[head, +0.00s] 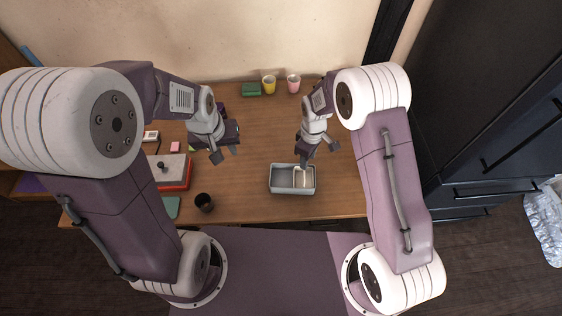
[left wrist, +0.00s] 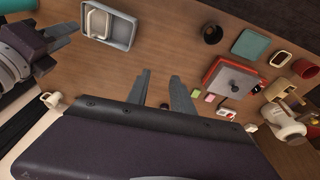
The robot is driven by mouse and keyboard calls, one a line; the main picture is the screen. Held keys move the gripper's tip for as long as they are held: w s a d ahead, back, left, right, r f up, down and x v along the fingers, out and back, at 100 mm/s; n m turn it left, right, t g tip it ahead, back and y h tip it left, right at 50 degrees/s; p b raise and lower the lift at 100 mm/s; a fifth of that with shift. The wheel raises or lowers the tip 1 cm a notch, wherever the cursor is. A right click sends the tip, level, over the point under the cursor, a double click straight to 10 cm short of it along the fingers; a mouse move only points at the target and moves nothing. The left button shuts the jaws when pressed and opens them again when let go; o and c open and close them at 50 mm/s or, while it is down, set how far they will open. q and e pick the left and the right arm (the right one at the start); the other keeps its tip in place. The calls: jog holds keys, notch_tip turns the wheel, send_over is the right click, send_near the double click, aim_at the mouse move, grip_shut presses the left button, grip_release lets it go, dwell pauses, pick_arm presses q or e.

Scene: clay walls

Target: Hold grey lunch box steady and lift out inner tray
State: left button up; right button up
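The grey lunch box (head: 291,190) is an open rectangular tub on the wooden table, near its front edge. A pale inner tray (head: 304,178) sits inside, in the right part of the box. In the left wrist view the box (left wrist: 123,34) is at the top, with the tray (left wrist: 97,23) at its left end. My left gripper (head: 225,154) is open and empty above the table, left of the box; its fingers (left wrist: 161,90) are apart in the left wrist view. My right gripper (head: 319,155) is open and empty, just behind and above the box.
A black cup (head: 204,202) stands left of the box. A red box with a grey lid (head: 173,172) is further left, with a teal item (head: 171,207) in front. A yellow cup (head: 269,84), pink cup (head: 293,84) and green block (head: 251,89) line the back. The middle is clear.

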pick_arm(q)
jog(key=w+d+f, duration=0.3)
jog(key=w, duration=0.5)
jog(key=w+d+f+g, duration=0.1)
jog(key=w+d+f, duration=0.15)
jog(key=f, duration=0.35)
jog(key=w+d+f, duration=0.1)
jog(key=d+f, duration=0.2)
jog(key=f, duration=0.2)
jog(key=shift+m+g, duration=0.9)
jog(key=s+f, duration=0.1)
jog(key=f, duration=0.1)
jog(key=s+d+f, duration=0.1)
jog(key=s+f, duration=0.1)
jog(key=s+d+f, duration=0.1)
jog(key=f, duration=0.1)
jog(key=shift+s+f, duration=0.2)
jog(key=shift+s, duration=0.15)
notch_tip(320, 180, down, 9)
jog(key=shift+d, duration=0.1)
grip_shut()
